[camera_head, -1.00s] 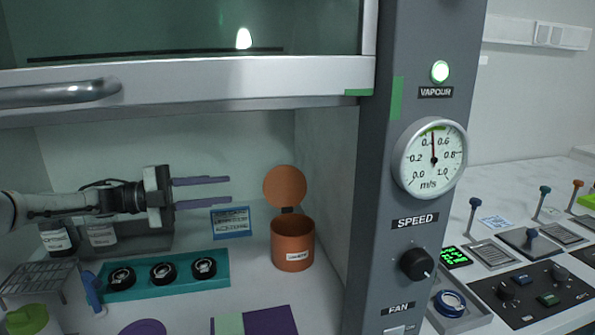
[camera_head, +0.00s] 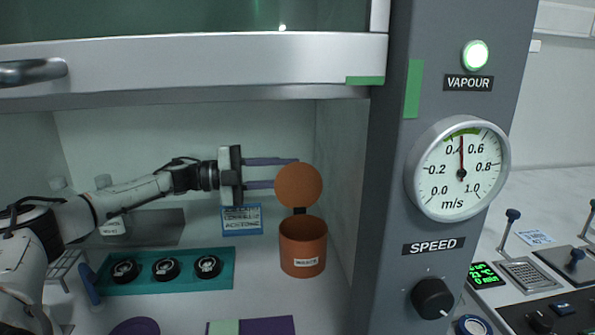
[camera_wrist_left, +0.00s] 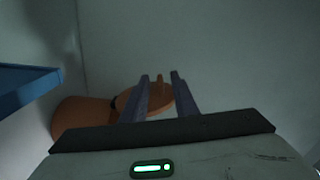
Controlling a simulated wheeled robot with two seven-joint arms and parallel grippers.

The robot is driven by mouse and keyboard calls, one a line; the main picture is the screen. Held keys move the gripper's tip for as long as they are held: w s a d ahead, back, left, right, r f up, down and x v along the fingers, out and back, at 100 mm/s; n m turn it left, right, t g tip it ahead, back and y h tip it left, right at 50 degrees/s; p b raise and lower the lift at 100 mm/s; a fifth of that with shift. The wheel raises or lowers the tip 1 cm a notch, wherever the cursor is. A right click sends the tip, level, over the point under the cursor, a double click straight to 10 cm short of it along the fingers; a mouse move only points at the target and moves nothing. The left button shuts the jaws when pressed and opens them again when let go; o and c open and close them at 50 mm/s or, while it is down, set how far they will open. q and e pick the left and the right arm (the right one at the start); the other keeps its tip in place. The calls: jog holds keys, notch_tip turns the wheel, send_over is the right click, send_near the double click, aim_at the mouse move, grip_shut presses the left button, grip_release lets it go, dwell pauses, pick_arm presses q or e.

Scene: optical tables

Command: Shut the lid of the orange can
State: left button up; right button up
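The orange can (camera_head: 303,253) stands on the floor of the hood near its right wall, with a white label on its front. Its round lid (camera_head: 299,186) stands up open at the back rim, on a dark hinge. My left gripper (camera_head: 285,172) comes in from the left at the height of the lid. Its two purple-grey fingers are spread apart, with their tips at the lid's left side. In the left wrist view the lid (camera_wrist_left: 128,101) lies beyond and between the open fingers (camera_wrist_left: 159,80), and the can (camera_wrist_left: 80,121) is at lower left. Contact cannot be told. My right gripper is not in view.
A blue sign (camera_head: 241,221) stands left of the can, below my gripper. A teal rack (camera_head: 221,285) with dark round caps lies to the left. The raised sash (camera_head: 200,68) is above; a grey control pillar (camera_head: 385,240) is at right.

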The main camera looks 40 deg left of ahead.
pick_arm(q)
jog(key=shift+x, duration=1.45)
grip_shut()
dwell(0.4)
